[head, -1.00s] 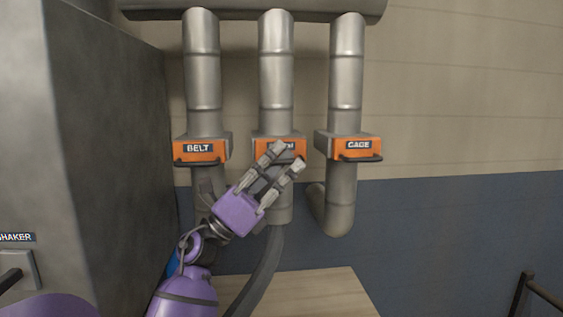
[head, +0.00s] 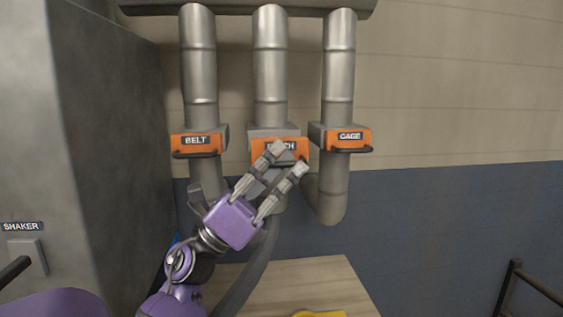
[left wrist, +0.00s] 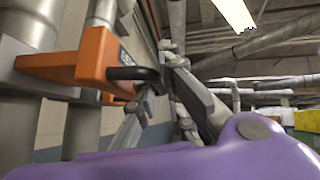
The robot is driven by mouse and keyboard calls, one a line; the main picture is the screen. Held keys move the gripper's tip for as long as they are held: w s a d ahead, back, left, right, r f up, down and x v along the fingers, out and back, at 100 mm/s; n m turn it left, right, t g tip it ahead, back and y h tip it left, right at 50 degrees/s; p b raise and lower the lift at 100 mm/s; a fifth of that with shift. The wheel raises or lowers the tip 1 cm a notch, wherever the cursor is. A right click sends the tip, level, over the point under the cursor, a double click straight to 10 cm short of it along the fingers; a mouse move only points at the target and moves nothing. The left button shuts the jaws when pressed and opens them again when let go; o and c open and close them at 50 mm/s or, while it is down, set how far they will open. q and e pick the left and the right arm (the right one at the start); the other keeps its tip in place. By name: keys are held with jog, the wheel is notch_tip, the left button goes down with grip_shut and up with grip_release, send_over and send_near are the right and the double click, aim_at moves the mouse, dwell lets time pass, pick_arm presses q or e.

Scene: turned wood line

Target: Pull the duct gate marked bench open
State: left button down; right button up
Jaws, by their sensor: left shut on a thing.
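The bench gate (head: 259,149) is the middle orange-fronted gate, on the middle grey duct; its label is partly covered by my fingers. My left gripper (head: 289,158) is at its front, with fingers pointing up and right. In the left wrist view, the gate's orange front (left wrist: 92,58) carries a dark bar handle (left wrist: 130,73), and my left gripper (left wrist: 155,82) is shut on that handle. The orange front stands out from the duct there. My right gripper is not in view.
The belt gate (head: 197,141) is on the left duct and the cage gate (head: 347,138) on the right duct, close on both sides. A large grey cabinet (head: 110,150) stands at left. A wooden top (head: 290,280) lies below, with something yellow (head: 320,314) at its front.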

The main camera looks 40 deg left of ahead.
pick_arm(q)
jog(key=shift+d+f, duration=0.15)
jog(key=c, duration=2.1)
grip_release()
jog(key=shift+s+d, duration=0.1)
jog(key=shift+s, duration=0.05)
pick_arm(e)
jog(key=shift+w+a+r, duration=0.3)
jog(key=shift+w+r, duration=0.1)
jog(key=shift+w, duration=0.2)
pick_arm(q)
jog(key=v, duration=1.2)
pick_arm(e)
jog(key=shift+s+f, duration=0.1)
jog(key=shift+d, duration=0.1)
